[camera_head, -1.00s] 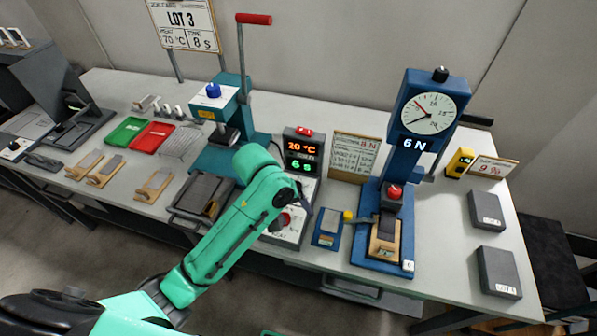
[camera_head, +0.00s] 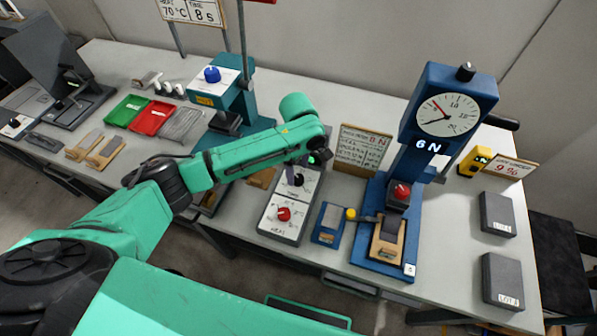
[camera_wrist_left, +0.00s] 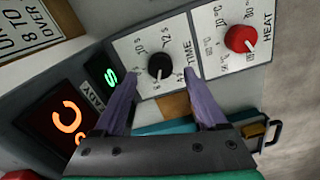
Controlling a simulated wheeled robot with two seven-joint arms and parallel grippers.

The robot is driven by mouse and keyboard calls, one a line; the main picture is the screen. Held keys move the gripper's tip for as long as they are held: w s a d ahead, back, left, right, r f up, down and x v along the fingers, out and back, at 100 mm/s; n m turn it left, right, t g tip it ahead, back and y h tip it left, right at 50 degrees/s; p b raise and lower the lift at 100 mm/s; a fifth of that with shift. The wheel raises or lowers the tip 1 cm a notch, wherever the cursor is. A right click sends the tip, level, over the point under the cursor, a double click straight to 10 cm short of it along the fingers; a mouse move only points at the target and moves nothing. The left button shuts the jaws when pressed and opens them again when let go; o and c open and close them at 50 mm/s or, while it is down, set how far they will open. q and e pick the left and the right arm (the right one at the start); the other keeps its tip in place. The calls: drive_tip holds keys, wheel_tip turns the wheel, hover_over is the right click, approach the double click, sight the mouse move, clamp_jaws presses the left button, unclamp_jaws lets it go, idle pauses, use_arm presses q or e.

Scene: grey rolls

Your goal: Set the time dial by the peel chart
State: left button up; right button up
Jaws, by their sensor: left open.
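The time dial is a black knob on a white panel marked TIME, seen in the head view (camera_head: 298,180) and the left wrist view (camera_wrist_left: 159,66). My left gripper (camera_wrist_left: 160,80) is open above the panel, one fingertip on either side of the knob in the wrist view; contact cannot be told. In the head view its fingers are mostly hidden by the arm. The peel chart (camera_head: 363,148) is a framed card behind the panel, its rows too small to read. The job card (camera_head: 193,10) shows 70 °C and 8 s. My right gripper is out of view.
A red HEAT knob (camera_head: 284,214) sits beside the time dial. The blue peel tester (camera_head: 408,165) stands to the right, showing 6 N. A teal press (camera_head: 232,105) stands left. The control box's display is mostly covered by my arm in the head view.

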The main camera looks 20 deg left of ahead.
sight(298, 180)
use_arm(q)
drive_tip(key=shift+f, duration=1.2)
drive_tip(key=shift+s+f, duration=0.1)
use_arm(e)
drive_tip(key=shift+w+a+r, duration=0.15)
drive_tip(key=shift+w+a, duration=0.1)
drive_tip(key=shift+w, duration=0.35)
